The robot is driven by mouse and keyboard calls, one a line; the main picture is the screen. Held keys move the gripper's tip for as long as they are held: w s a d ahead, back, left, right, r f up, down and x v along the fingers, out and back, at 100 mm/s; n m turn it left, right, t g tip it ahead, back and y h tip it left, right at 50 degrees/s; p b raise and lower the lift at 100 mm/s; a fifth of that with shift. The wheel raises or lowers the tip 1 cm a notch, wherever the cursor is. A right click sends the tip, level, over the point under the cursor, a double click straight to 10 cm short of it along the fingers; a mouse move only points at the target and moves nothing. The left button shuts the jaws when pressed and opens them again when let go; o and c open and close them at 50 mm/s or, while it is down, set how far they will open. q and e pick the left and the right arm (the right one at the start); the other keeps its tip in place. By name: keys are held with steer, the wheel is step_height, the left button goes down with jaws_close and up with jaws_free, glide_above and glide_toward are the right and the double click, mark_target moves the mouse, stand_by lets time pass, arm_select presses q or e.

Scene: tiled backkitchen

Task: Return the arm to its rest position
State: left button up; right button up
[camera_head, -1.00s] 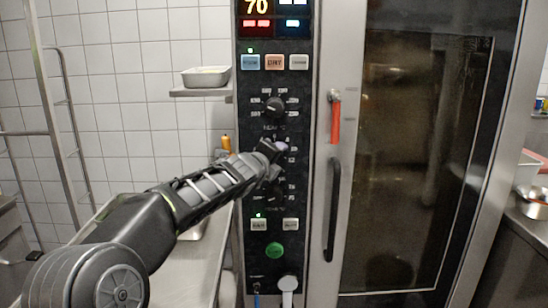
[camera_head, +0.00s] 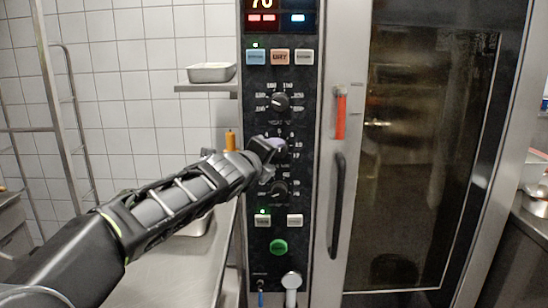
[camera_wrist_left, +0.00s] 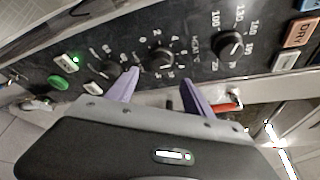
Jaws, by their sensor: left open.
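My left arm comes in from the lower left, and its gripper (camera_head: 268,152) is at the oven's control panel (camera_head: 258,165). The gripper partly covers the middle knob (camera_head: 280,150) in the head view. In the left wrist view the two purple fingers (camera_wrist_left: 161,82) are spread apart with nothing held between them. The middle knob (camera_wrist_left: 160,58) shows just beyond the gap between the fingertips. I cannot tell whether a finger touches it. My right gripper is in neither view.
An upper knob (camera_head: 280,103) and a lower knob (camera_head: 279,189) are close to the gripper. The oven door (camera_head: 420,160) with its black handle (camera_head: 336,205) stands to the right. A shelf with a metal pan (camera_head: 211,72) and a steel counter (camera_head: 165,275) are on the left.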

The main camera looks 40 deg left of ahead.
arm_select(q)
steer(key=shift+s, duration=0.1)
stand_by(0.6)
